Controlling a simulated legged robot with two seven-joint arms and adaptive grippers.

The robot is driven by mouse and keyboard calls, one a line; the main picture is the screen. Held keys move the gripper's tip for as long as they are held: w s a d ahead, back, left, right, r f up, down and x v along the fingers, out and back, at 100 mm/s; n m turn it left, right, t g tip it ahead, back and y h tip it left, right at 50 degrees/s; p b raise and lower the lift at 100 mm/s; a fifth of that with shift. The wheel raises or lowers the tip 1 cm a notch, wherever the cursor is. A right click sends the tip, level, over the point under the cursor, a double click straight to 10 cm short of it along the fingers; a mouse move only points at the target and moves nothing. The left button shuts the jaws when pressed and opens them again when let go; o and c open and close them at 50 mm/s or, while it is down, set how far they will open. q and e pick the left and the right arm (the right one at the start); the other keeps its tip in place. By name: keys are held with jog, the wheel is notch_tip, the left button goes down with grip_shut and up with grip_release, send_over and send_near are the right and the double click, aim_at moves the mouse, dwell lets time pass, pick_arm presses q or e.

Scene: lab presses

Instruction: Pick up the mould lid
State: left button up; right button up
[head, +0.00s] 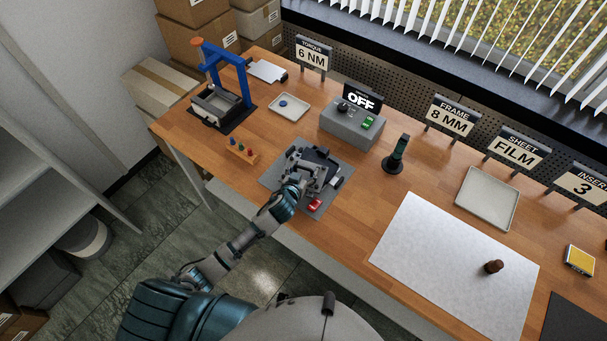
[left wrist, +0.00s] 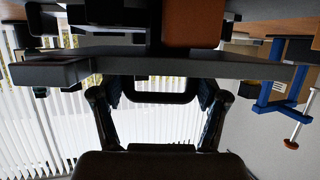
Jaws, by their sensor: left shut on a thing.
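The mould lid (head: 322,156) shows in the head view as a dark plate over the grey mat (head: 275,178), partly hidden by my left gripper (head: 309,179). In the left wrist view, which appears upside down, the lid (left wrist: 230,68) is a wide dark slab with a looped handle (left wrist: 150,97). My left gripper (left wrist: 155,112) has a finger on each side of that handle and is shut on it. I cannot tell whether the lid is clear of what lies under it. My right gripper is not in view.
A red thing (head: 314,204) lies on the mat's front edge. A grey control box (head: 350,128) with an OFF sign stands behind, a dark upright tool (head: 396,155) to the right. A blue press (head: 240,75) and a small peg rack (head: 242,151) stand left. A white sheet (head: 440,255) lies right.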

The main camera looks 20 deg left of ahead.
pick_arm(q)
jog(key=shift+d, duration=0.1)
jog(key=shift+c, duration=1.4)
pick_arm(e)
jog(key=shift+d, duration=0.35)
pick_arm(q)
jog(key=shift+r, duration=0.1)
